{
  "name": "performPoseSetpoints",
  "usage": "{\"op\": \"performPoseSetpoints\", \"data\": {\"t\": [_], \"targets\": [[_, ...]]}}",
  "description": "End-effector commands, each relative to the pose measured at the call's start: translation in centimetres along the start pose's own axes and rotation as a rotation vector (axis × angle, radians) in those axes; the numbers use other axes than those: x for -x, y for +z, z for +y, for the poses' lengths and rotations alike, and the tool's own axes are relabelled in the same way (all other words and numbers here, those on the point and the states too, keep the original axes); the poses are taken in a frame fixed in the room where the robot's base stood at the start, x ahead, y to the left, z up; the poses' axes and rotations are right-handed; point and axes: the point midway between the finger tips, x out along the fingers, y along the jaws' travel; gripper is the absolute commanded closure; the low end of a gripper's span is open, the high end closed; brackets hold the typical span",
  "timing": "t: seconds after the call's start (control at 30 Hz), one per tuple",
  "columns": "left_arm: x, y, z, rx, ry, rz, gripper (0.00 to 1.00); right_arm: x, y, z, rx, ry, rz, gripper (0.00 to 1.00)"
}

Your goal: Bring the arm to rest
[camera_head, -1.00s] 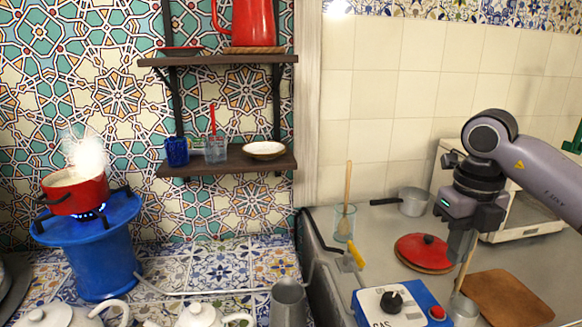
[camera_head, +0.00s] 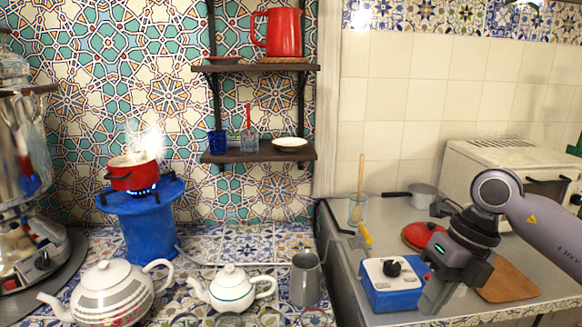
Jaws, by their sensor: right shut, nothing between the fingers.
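My right gripper (camera_head: 432,302) comes in from the right in the head view. It is shut and empty, pointing down in front of the right side of the blue and white gas box (camera_head: 385,284). I cannot tell whether it touches the box. The arm hides part of the red lid (camera_head: 416,234) and of the counter behind it. My left gripper is not in view.
A steaming red pot (camera_head: 133,172) sits on a blue burner (camera_head: 146,222). A samovar (camera_head: 22,170), two white teapots (camera_head: 232,288) and a grey jug (camera_head: 305,279) stand left. A wooden board (camera_head: 510,282) lies right. The back counter has free room.

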Motion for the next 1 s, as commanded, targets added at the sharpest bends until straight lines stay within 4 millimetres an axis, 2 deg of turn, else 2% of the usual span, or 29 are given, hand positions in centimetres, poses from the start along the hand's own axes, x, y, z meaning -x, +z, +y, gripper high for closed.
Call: {"op": "performPoseSetpoints", "data": {"t": [0.03, 0.2, 0.3, 0.4, 0.5, 0.63, 0.77, 0.87, 1.0], "targets": [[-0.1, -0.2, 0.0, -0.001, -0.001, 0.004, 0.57, -1.9, -0.2, 1.9, 0.029, 0.096, 0.010, 1.00], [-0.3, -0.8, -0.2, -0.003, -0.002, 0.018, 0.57, -6.0, -1.1, 8.9, 0.076, 0.478, 0.003, 1.00], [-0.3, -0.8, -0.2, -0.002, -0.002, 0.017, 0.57, -7.1, -1.7, 12.8, 0.053, 0.720, -0.015, 1.00], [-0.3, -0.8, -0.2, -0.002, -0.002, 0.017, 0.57, -7.3, -2.0, 15.7, -0.012, 0.953, -0.046, 1.00], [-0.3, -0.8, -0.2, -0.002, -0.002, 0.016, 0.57, -7.0, -2.0, 17.7, -0.117, 1.174, -0.085, 1.00], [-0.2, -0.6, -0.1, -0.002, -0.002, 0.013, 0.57, -6.4, -1.3, 18.3, -0.316, 1.426, -0.150, 1.00], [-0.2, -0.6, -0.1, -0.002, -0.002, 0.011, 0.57, -6.4, -0.3, 16.9, -0.578, 1.631, -0.227, 1.00], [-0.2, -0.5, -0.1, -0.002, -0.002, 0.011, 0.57, -7.3, 0.3, 14.5, -0.820, 1.744, -0.290, 1.00], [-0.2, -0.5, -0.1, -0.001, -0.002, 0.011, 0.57, -10.3, 0.2, 10.0, -1.203, 1.829, -0.372, 1.00]]}}
